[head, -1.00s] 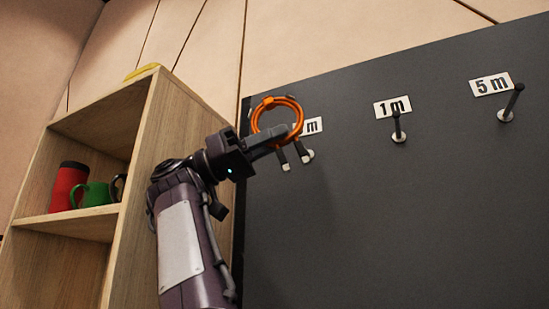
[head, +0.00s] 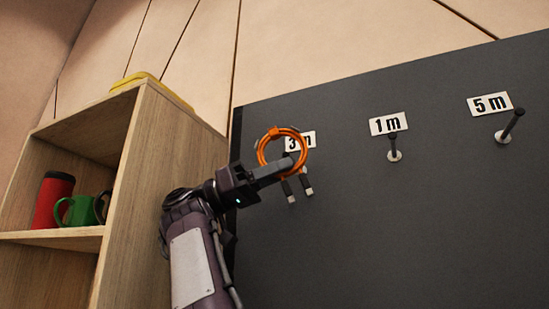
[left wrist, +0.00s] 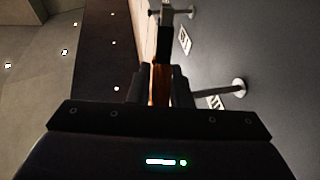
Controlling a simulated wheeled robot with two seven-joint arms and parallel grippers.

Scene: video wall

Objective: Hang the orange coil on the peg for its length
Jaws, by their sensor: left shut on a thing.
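The orange coil (head: 263,153) is a ring of cable with dark ends and pale tips hanging below it. My left gripper (head: 287,168) is shut on the coil and holds it upright in front of the board's "3 m" label (head: 308,140). In the left wrist view the coil (left wrist: 160,84) shows edge-on between the fingers. A dark peg (left wrist: 212,91) stands out from the board just right of the fingers; whether it passes into the ring is not clear. The "1 m" peg (head: 393,144) and "5 m" peg (head: 513,124) are bare. My right gripper is not in view.
The dark board (head: 430,230) fills the right side. A wooden shelf (head: 165,170) stands left of my arm, with a red cup (head: 53,200) and a green mug (head: 82,211) inside and a yellow thing (head: 150,82) on top.

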